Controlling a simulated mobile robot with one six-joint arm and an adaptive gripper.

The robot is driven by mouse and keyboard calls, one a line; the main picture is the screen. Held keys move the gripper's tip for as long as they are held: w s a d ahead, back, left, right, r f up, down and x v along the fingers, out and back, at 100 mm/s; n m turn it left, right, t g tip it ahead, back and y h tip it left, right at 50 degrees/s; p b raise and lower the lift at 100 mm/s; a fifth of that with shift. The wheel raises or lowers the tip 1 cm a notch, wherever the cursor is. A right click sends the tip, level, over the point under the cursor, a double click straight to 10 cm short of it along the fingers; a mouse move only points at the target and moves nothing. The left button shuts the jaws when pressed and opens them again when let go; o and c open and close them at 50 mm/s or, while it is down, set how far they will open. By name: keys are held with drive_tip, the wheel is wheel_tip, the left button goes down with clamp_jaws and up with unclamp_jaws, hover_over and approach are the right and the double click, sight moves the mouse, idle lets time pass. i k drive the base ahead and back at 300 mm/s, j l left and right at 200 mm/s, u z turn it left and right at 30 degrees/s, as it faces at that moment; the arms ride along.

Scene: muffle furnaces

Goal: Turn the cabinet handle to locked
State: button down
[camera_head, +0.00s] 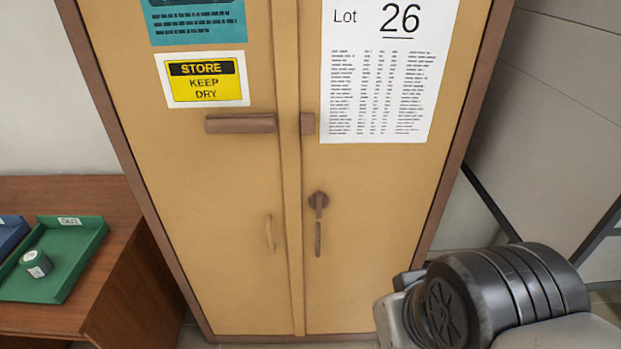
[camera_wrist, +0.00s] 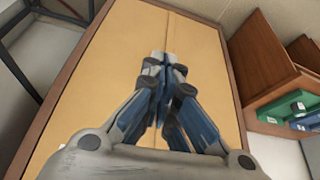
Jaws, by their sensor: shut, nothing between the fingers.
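The tall tan cabinet (camera_head: 235,290) has two closed doors in a brown frame. Its brown lever handle (camera_head: 318,222) is on the right door and points straight down from its round pivot. In the head view only part of my arm shows, at the lower right, apart from the lever.
A wooden table (camera_head: 115,265) with a green tray (camera_head: 92,245) and a small jar (camera_head: 36,263) stands left of the cabinet.

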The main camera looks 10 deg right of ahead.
sight(318, 201)
drive_tip(key=i+l, duration=0.25)
drive_tip(key=l, duration=0.15)
drive_tip(key=i+l, duration=0.5)
drive_tip(key=l, duration=0.25)
